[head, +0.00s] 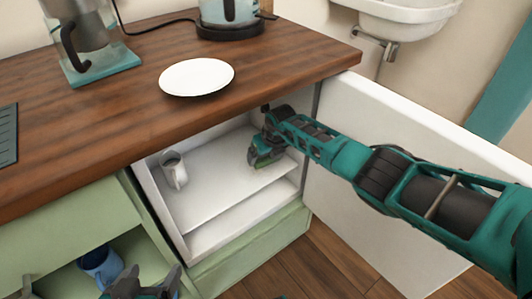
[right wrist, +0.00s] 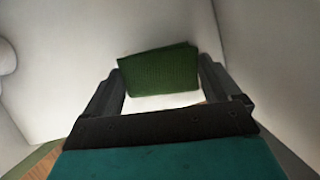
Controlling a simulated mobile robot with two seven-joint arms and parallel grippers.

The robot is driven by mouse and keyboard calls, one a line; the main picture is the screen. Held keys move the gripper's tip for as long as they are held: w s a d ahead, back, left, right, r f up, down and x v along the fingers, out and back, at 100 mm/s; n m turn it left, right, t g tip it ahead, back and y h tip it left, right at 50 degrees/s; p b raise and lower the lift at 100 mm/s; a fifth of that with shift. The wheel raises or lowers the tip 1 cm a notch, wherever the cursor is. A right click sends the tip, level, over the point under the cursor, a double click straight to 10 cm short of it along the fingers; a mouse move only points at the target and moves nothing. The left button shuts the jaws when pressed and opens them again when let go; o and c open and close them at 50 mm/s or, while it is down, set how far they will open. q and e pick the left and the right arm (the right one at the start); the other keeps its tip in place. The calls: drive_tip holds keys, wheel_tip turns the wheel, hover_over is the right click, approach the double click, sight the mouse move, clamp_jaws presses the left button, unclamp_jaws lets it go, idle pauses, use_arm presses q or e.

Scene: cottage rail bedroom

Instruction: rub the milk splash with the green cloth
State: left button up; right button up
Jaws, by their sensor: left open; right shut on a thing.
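My right gripper (head: 262,158) reaches inside an open white-lined cabinet and is shut on the green cloth (right wrist: 160,72). The cloth is dark green and blocky between the fingers, and a little of it shows low at the gripper in the head view (head: 266,163). It is at or just above the white shelf (head: 215,193); contact is not clear. I cannot make out the milk splash for sure. A bright white patch (right wrist: 163,102) shows below the cloth in the right wrist view, possibly splash or bare shelf. My left gripper (head: 143,284) is open at the bottom edge.
A light mug (head: 174,172) stands at the shelf's left. The open white door (head: 400,170) is beside my right arm. A blue mug (head: 99,262) is in the green lower cabinet. A plate (head: 197,77), kettle (head: 228,15) and coffee maker (head: 85,40) stand on the wooden counter.

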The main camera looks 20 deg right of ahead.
sight(257, 161)
drive_tip(key=shift+s+a+p, duration=0.25)
drive_tip(key=shift+a+p, duration=0.05)
drive_tip(key=shift+a, duration=0.4)
drive_tip(key=shift+s+a+f+p, duration=0.1)
drive_tip(key=shift+s+a+p, duration=0.2)
drive_tip(key=shift+a, duration=0.6)
drive_tip(key=shift+s+a+f+p, duration=0.1)
drive_tip(key=shift+s+a+p, duration=0.2)
drive_tip(key=shift+a, duration=0.6)
drive_tip(key=shift+s+a+f, duration=0.1)
drive_tip(key=shift+s+a, duration=0.2)
drive_tip(key=shift+a, duration=0.45)
drive_tip(key=shift+f, duration=0.2)
drive_tip(key=shift+w+d+f+b, duration=0.1)
drive_tip(key=shift+w+d+b, duration=0.3)
drive_tip(key=shift+d, duration=0.45)
drive_tip(key=shift+w+d+f+b, duration=0.1)
drive_tip(key=shift+w+d+b, duration=0.1)
drive_tip(key=shift+d+b, duration=0.5)
drive_tip(key=shift+w+d, duration=0.3)
drive_tip(key=shift+d, duration=0.6)
drive_tip(key=shift+w+d, duration=0.25)
drive_tip(key=shift+d, duration=0.6)
drive_tip(key=shift+f, duration=0.15)
drive_tip(key=shift+s, duration=0.1)
